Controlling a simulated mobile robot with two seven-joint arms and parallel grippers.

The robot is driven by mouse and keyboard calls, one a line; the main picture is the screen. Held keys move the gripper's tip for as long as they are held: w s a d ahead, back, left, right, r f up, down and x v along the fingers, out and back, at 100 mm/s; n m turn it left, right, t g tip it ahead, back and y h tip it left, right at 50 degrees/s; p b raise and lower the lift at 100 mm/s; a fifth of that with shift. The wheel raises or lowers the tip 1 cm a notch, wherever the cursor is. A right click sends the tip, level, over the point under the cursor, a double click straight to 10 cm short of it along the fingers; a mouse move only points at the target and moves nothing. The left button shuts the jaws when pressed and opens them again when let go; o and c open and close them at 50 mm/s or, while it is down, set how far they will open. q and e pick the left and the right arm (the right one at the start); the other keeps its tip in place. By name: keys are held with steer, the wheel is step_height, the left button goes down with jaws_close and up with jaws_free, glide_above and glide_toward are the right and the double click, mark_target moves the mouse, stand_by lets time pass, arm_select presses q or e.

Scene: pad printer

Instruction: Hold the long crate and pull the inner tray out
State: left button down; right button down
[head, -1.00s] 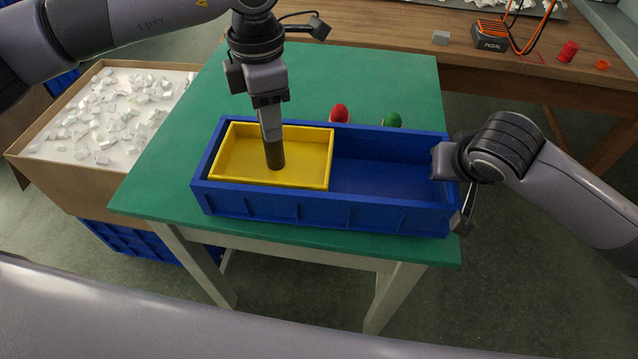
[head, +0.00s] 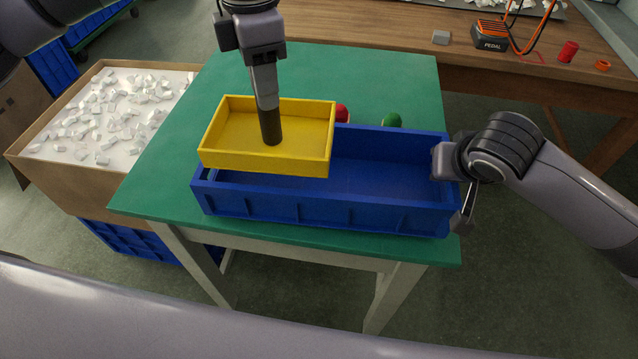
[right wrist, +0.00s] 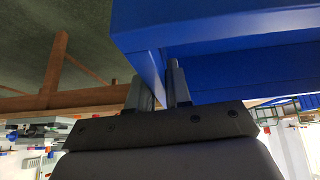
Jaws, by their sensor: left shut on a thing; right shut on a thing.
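The long blue crate (head: 330,209) sits on the green table near its front edge. The yellow inner tray (head: 262,160) is raised above the left part of the crate, its underside higher than the crate's rim at the front. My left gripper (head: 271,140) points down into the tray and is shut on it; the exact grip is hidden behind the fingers. My right gripper (head: 447,172) is shut on the crate's right end wall. In the right wrist view its fingers (right wrist: 160,88) close on the blue wall of the crate (right wrist: 220,45).
A cardboard box (head: 60,178) of white pieces is at the left. A wooden bench with a pedal box (head: 490,37) is behind.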

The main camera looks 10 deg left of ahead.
arm_select(q)
steer(key=shift+r, duration=1.6)
arm_select(e)
steer(key=shift+s+f, duration=0.15)
steer(key=shift+f, duration=0.25)
arm_select(q)
steer(key=c, duration=1.7)
jaws_free()
jaws_close()
arm_select(e)
steer(key=c, duration=1)
jaws_free()
steer(key=shift+r, duration=0.15)
